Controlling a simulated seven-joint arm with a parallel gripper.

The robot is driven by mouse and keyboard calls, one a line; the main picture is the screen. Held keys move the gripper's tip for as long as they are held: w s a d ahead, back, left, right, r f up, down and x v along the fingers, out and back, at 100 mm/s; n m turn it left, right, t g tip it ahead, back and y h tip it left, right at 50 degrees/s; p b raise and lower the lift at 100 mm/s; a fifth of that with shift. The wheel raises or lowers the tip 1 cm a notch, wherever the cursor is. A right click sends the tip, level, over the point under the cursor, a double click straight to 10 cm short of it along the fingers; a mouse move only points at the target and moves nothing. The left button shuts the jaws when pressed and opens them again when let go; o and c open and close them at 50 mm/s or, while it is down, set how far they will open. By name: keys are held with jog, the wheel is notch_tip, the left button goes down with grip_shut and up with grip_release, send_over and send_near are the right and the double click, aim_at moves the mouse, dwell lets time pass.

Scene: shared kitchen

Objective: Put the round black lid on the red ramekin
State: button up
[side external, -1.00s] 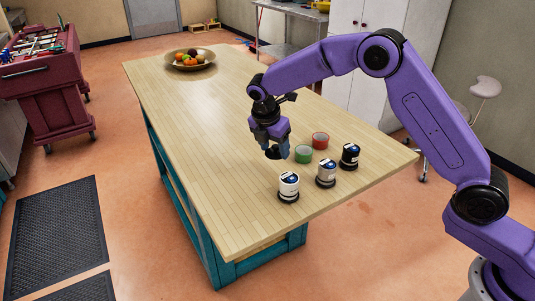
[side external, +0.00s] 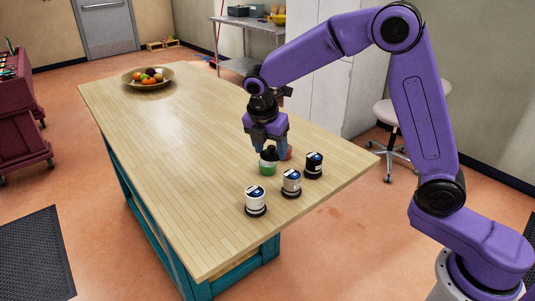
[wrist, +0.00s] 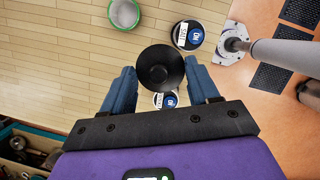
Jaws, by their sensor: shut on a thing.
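My gripper (side external: 269,149) is shut on the round black lid (side external: 268,156) and holds it above the table. In the wrist view the lid (wrist: 160,68) sits between the blue fingers. The green ramekin (side external: 267,169) shows just below the lid in the side view. In the wrist view the green ramekin (wrist: 124,14) is at the top left, apart from the lid. The red ramekin (side external: 289,153) is mostly hidden behind my right-hand finger in the side view, and I do not see it in the wrist view.
A white canister (side external: 256,200), a grey canister (side external: 291,183) and a black canister (side external: 313,165) stand in a row in front and to the right. A fruit bowl (side external: 147,78) is at the far end. The table (side external: 170,140) is clear to the left.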

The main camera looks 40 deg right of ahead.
jog(key=w+d+f, duration=0.3)
jog(key=w+d, duration=0.8)
jog(key=d, duration=0.4)
jog(key=shift+w+f, duration=0.15)
jog(key=shift+f, duration=2.6)
jog(key=shift+f, duration=0.55)
jog(key=o, duration=0.7)
jog(key=shift+o, duration=0.2)
jog(key=v, duration=1.1)
